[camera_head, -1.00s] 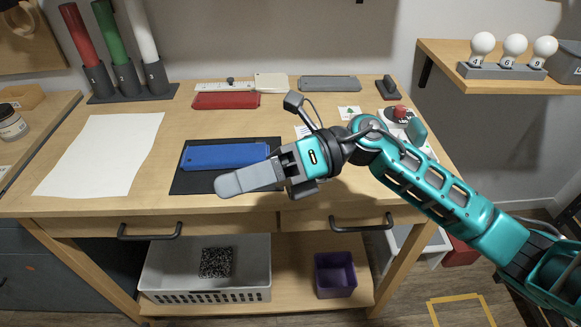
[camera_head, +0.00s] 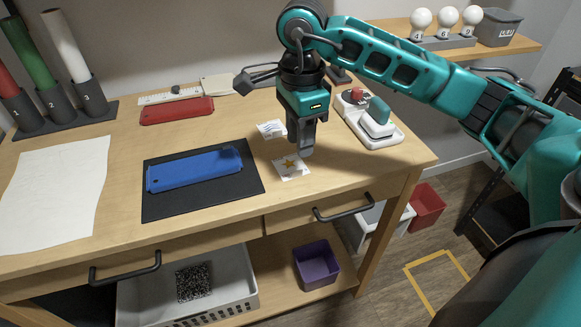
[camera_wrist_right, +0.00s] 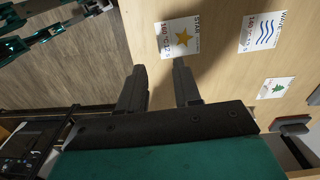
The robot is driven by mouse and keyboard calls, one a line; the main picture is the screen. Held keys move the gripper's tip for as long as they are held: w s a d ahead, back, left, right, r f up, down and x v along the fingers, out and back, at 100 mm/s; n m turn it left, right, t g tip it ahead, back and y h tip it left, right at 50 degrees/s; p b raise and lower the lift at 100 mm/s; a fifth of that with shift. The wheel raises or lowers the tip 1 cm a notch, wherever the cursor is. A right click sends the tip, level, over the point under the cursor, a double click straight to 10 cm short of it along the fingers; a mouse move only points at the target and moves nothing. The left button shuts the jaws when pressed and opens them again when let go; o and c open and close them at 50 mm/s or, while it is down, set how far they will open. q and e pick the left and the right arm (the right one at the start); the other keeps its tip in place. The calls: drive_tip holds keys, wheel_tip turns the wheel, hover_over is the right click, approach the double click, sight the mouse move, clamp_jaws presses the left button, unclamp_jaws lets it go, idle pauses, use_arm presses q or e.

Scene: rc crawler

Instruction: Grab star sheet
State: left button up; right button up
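The star sheet (camera_head: 291,167) is a small white card with a yellow star, flat on the wooden table near its front right. It also shows in the right wrist view (camera_wrist_right: 180,38). My right gripper (camera_head: 306,153) points down just above the sheet's back right side. In the wrist view its two fingers (camera_wrist_right: 159,72) are apart with nothing between them, and the sheet lies just beyond the fingertips. My left gripper is not in the head view; teal and dark parts of my left arm show at the wrist view's upper left, too partial to judge the fingers.
A wave sheet (camera_head: 271,129) lies behind the star sheet. A blue case (camera_head: 195,169) on a black mat (camera_head: 160,207) lies to the left. A white device (camera_head: 385,137) stands to the right. A tree sheet (camera_wrist_right: 276,88) lies farther back.

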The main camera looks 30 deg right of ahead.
sight(297, 171)
drive_tip(key=shift+a+f, duration=0.2)
drive_tip(key=shift+f, duration=3.35)
drive_tip(key=shift+c, duration=0.5)
clamp_jaws()
